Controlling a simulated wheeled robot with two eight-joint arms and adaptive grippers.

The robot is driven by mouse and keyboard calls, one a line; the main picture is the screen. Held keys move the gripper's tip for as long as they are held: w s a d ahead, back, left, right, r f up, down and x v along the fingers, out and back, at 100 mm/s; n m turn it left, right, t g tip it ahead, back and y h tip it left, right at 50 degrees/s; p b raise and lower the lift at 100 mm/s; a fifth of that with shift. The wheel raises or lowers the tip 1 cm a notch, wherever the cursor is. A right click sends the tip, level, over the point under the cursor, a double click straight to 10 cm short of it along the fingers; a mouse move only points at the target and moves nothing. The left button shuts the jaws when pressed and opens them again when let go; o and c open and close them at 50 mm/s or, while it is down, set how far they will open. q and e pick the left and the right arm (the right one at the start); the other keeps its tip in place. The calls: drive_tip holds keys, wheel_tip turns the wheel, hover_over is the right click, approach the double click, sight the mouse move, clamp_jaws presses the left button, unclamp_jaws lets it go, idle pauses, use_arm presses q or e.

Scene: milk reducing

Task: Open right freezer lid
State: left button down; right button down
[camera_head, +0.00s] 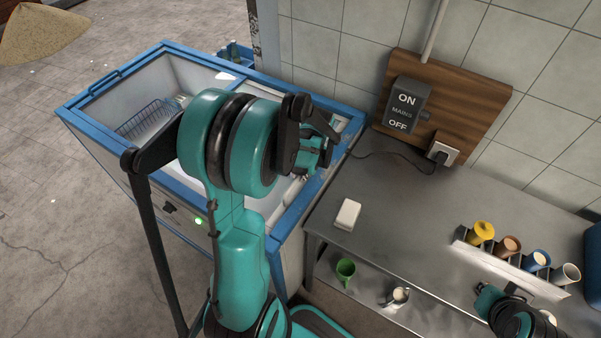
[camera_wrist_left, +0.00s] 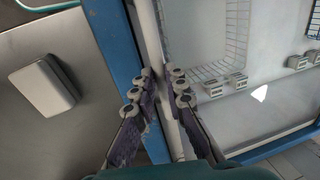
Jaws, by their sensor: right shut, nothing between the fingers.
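The chest freezer (camera_head: 92,128) has a blue rim and stands at the left of the head view; my left arm covers much of its top. My left gripper (camera_head: 318,150) is over the freezer's right end. In the left wrist view its fingers (camera_wrist_left: 161,75) are apart, one on each side of a pale lid edge or rail (camera_wrist_left: 150,38). The fingers do not look clamped on it. How far the right lid has slid is hidden. My right gripper (camera_head: 503,305) is shut and empty at the lower right, over the counter.
A metal counter (camera_head: 380,215) adjoins the freezer's right side and holds a white block (camera_head: 347,214). A rack of coloured cups (camera_head: 508,246) stands further right. A green cup (camera_head: 345,270) is near the front. A mains switch (camera_head: 406,107) is on the wall.

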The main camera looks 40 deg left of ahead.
use_arm(q)
drive_tip(key=s+a, duration=0.1)
drive_tip(key=a, duration=1.3)
drive_tip(key=s+a, duration=0.2)
drive_tip(key=a, duration=1.2)
drive_tip(key=s+a+b, duration=0.1)
drive_tip(key=a, duration=1.2)
drive_tip(key=shift+s+a, duration=0.35)
drive_tip(key=shift+a, duration=0.05)
drive_tip(key=c, duration=1.6)
unclamp_jaws()
drive_tip(key=shift+o, duration=0.2)
wheel_tip(320, 180, up, 12)
drive_tip(key=d, duration=0.2)
drive_tip(key=shift+w+d, duration=0.15)
drive_tip(key=shift+d, duration=0.05)
drive_tip(key=shift+f, duration=0.15)
